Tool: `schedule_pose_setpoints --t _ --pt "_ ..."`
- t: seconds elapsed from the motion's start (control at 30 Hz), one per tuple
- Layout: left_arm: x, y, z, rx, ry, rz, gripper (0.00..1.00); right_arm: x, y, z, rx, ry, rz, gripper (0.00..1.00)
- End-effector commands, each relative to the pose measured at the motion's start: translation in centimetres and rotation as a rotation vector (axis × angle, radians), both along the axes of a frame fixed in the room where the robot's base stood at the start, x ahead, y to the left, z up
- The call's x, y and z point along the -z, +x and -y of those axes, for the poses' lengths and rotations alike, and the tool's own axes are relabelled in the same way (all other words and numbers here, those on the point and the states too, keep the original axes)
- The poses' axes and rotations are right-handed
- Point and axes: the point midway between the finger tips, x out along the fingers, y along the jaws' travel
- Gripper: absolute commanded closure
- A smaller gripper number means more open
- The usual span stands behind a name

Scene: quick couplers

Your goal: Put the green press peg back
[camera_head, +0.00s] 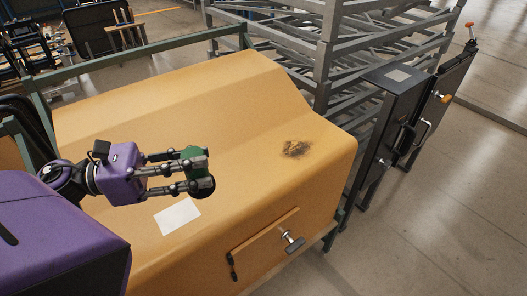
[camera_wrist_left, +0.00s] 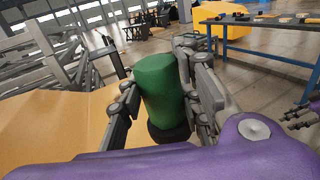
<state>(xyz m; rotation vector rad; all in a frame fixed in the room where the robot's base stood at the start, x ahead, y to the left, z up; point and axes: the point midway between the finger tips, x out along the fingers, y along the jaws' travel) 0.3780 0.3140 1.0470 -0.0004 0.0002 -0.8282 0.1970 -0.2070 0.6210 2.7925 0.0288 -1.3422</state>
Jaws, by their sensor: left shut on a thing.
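My left gripper (camera_head: 196,170) is shut on the green press peg (camera_head: 193,152), a green cylinder with a dark round base. It holds the peg above the tan housing, near a white paper. In the left wrist view the peg (camera_wrist_left: 160,88) stands between the two fingers, with its dark base below. No seat for the peg can be made out in these views. What looks like my right gripper (camera_wrist_left: 294,116) shows at the right edge of the left wrist view. It is small and partly cut off, and its opening cannot be judged.
The tan housing (camera_head: 235,95) has a dark smudge (camera_head: 296,149), a white paper (camera_head: 177,216) and a front panel with a knob (camera_head: 292,241). Grey metal racks (camera_head: 330,60) and a dark cabinet (camera_head: 395,110) stand on the right. A blue-legged table (camera_wrist_left: 270,40) is farther off.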

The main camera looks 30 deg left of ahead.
Motion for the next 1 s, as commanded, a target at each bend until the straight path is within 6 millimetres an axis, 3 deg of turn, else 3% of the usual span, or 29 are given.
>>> schedule_pose_setpoints --t 0.13,0.23,0.53,0.6,0.73,1.0 --pt "0.1 0.4 0.0 0.0 0.0 0.0 1.0 0.0 -0.1 0.1 0.001 -0.001 -0.002 0.6" --pt "0.6 1.8 0.0 0.001 -0.001 0.002 1.0 -0.1 -0.1 0.1 0.001 -0.001 -0.002 0.6" --pt "3.7 9.2 -0.2 0.0 -0.002 0.004 1.0 -0.7 -0.1 0.1 0.004 0.0 -0.002 0.6" --pt "5.2 10.4 -0.2 -0.003 -0.004 0.001 1.0 -0.7 -0.1 0.1 0.004 0.001 -0.001 0.6" --pt "7.3 12.0 -0.2 -0.002 -0.002 0.001 1.0 -0.8 0.0 0.1 0.004 0.001 0.001 0.6" --pt "9.4 13.7 -0.2 -0.001 -0.002 0.001 1.0 -0.9 0.0 0.1 0.004 0.002 0.002 0.6"
